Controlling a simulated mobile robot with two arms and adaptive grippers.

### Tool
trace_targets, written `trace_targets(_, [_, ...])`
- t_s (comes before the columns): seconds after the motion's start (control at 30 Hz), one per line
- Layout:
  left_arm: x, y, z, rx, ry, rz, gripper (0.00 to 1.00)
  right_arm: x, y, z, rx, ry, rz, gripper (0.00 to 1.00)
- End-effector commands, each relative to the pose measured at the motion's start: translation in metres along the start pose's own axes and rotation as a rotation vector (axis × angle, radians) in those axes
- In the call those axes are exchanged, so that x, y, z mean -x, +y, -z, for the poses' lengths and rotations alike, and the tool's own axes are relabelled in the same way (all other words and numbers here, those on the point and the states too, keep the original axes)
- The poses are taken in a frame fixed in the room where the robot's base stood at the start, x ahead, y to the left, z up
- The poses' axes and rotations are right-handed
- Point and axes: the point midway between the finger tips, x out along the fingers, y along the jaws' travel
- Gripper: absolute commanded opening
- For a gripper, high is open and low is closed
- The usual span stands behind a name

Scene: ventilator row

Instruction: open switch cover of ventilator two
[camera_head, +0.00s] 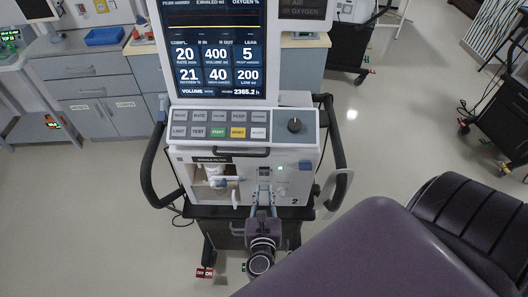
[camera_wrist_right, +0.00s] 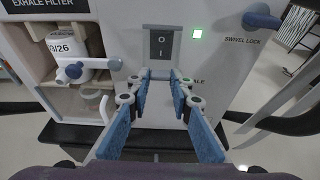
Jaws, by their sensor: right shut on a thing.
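Ventilator two (camera_head: 245,165) stands ahead of me with the number 2 low on its front. Its black rocker switch (camera_wrist_right: 161,45), marked O and I, shows bare in a grey frame in the right wrist view. The switch cover (camera_wrist_right: 161,74) is a grey piece just below the switch, between my fingertips; its exact angle is hard to tell. My right gripper (camera_head: 263,196) reaches up to the front panel and is shut on this cover. Its blue fingers also show in the right wrist view (camera_wrist_right: 162,82). My left gripper is not in view.
The exhale filter bay (camera_wrist_right: 75,60), with a white filter and a blue-tipped lever, is left of the switch. A green light (camera_wrist_right: 197,34) and the swivel lock knob (camera_wrist_right: 262,18) are to the right. Black side handles (camera_head: 154,165) flank the ventilator. Open floor lies to the left.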

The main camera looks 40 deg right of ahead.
Motion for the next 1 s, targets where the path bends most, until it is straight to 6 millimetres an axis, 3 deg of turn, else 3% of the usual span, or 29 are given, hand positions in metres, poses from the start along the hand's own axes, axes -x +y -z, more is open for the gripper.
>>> trace_targets(0.03, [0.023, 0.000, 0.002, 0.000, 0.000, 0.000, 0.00, 0.005, 0.000, -0.013, 0.000, 0.026, 0.001, 0.00])
trace_targets(0.1, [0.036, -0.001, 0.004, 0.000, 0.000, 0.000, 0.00, 0.007, 0.000, -0.014, 0.000, 0.064, 0.001, 0.00])
trace_targets(0.5, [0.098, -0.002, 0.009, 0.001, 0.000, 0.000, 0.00, 0.017, 0.000, -0.023, -0.003, 0.287, 0.000, 0.00])
trace_targets(0.7, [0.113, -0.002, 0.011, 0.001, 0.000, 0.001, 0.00, 0.021, 0.001, -0.030, -0.003, 0.420, -0.002, 0.00])
trace_targets(1.0, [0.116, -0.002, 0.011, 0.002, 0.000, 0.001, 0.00, 0.025, 0.001, -0.043, 0.001, 0.646, -0.004, 0.00])
